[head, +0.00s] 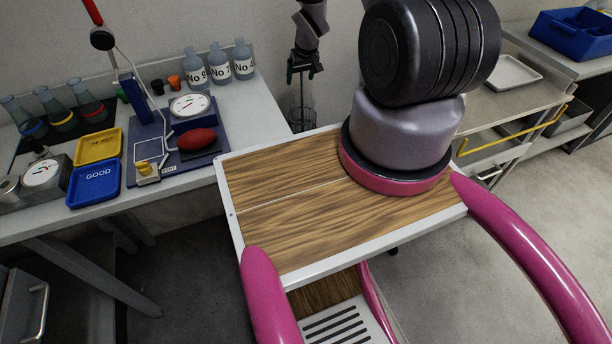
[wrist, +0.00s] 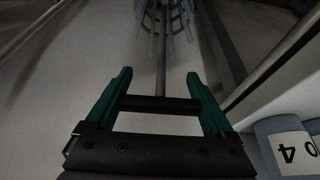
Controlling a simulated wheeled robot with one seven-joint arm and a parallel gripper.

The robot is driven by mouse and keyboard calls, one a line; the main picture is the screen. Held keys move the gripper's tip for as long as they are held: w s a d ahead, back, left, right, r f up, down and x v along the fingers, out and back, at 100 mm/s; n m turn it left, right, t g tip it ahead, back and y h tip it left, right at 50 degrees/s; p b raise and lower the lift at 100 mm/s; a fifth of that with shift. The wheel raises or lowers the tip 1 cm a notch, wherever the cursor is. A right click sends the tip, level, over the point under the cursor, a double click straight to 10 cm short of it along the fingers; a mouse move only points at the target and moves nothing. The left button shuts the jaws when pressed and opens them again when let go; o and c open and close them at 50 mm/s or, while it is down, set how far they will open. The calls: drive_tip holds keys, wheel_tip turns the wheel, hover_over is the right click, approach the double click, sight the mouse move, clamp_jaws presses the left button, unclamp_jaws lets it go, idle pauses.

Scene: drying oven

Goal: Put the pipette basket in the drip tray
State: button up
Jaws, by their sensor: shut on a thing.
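My gripper (head: 304,72) is at the top middle of the head view, pointing down beyond the wooden top. In the wrist view its green fingers (wrist: 159,74) are shut on the dark crossbar of the pipette basket's handle. The pipette basket (head: 303,112) hangs below it as a wire cage, partly hidden by the wooden top's far edge. The wrist view shows the basket's round wire body with pale pipettes (wrist: 166,18) at the end of a thin rod. A shallow white tray (head: 513,73), which looks like the drip tray, lies on the right bench.
The left bench holds bottles (head: 220,65), flasks, a gauge board and yellow and blue trays (head: 95,185). A numbered bottle (wrist: 288,148) is close at the wrist view's lower right. A blue bin (head: 575,35) and yellow rail (head: 515,130) are at right.

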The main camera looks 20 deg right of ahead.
sight(305, 111)
drive_tip(key=f, duration=0.4)
drive_tip(key=d+f, duration=0.1)
drive_tip(key=f, duration=0.7)
drive_tip(key=shift+w+d, duration=0.35)
drive_tip(key=shift+d, duration=0.05)
drive_tip(key=shift+f, duration=2.3)
drive_tip(key=o, duration=1.6)
drive_tip(key=shift+c, duration=0.2)
